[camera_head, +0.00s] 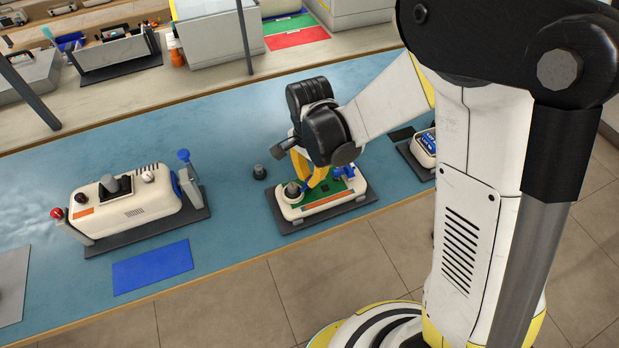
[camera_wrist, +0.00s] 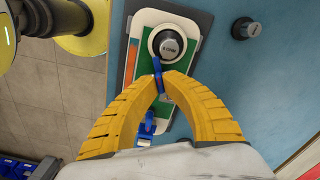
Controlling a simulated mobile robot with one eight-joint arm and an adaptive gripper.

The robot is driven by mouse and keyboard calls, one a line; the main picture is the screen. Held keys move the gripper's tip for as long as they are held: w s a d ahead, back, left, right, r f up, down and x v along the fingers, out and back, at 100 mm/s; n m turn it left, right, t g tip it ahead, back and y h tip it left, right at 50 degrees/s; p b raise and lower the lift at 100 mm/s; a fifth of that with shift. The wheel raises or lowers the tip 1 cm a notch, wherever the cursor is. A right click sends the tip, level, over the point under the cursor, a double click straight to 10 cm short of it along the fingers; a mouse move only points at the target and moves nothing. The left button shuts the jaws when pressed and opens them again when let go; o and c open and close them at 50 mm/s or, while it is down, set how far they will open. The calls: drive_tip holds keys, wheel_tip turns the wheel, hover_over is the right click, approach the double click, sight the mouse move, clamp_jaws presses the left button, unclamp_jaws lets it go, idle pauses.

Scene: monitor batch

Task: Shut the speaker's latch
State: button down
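A white-rimmed device with a green board, which I take to be the speaker (camera_head: 323,206), lies on a dark mat on the blue bench top. It also shows in the wrist view (camera_wrist: 133,60), with a round grey part (camera_wrist: 168,45) at its upper end. A slim blue lever, apparently the latch (camera_wrist: 157,65), stands near its middle. My gripper (camera_wrist: 163,80) is over the board with its yellow fingertips close together on either side of the blue lever, seemingly touching it. The fingers hide part of the board and the lever's lower end. A second blue part (camera_wrist: 148,127) shows between the fingers.
A small dark knob-like piece (camera_head: 259,172) stands on the bench beside the speaker. A white device (camera_head: 130,203) with red and blue levers is to the left, behind a blue pad (camera_head: 152,267). Another small device (camera_head: 426,146) is close on the right.

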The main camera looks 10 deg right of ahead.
sight(310, 178)
drive_tip(key=shift+m+b, duration=0.35)
drive_tip(key=shift+m, duration=1.75)
drive_tip(key=c, duration=1.8)
unclamp_jaws()
wheel_tip(310, 178, up, 12)
